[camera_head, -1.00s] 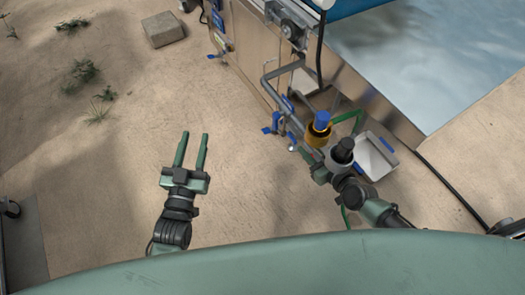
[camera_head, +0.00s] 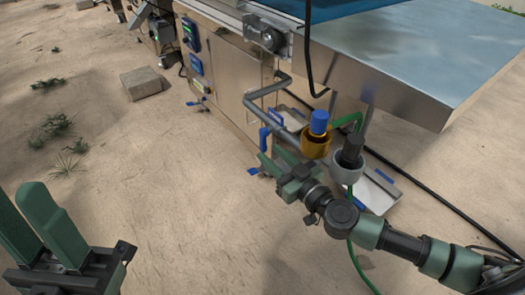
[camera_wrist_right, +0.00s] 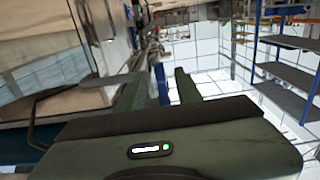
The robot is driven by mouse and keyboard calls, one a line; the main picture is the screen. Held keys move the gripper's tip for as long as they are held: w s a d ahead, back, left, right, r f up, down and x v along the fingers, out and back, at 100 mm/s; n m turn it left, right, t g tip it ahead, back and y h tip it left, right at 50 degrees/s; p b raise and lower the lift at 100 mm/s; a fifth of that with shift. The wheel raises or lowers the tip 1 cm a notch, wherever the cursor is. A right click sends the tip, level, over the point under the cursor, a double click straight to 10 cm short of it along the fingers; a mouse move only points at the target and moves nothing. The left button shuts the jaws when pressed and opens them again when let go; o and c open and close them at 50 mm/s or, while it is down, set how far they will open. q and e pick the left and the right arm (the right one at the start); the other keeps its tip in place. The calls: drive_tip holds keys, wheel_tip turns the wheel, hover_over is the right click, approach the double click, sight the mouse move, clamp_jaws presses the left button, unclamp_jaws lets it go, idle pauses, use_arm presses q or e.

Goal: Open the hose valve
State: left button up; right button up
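A blue valve lever (camera_head: 264,139) stands on the grey pipework at the lower corner of the steel machine. My right gripper (camera_head: 273,160) is at this lever, its two fingers apart. In the right wrist view, a narrow blue piece (camera_wrist_right: 161,84) shows between the spread fingers (camera_wrist_right: 160,88), probably the lever; I cannot tell if they touch it. My left gripper (camera_head: 20,205) is open and empty at the lower left, far from the valve. A green hose (camera_head: 352,240) runs down past my right arm.
A yellow-collared regulator with a blue knob (camera_head: 318,122) and a grey one with a black knob (camera_head: 350,150) stand close right of my right gripper. A white tray (camera_head: 374,198) lies behind my arm.

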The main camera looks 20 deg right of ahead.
sight(265, 150)
drive_tip(key=x, duration=0.4)
drive_tip(key=shift+w+b, duration=0.15)
drive_tip(key=shift+b, duration=0.25)
clamp_jaws()
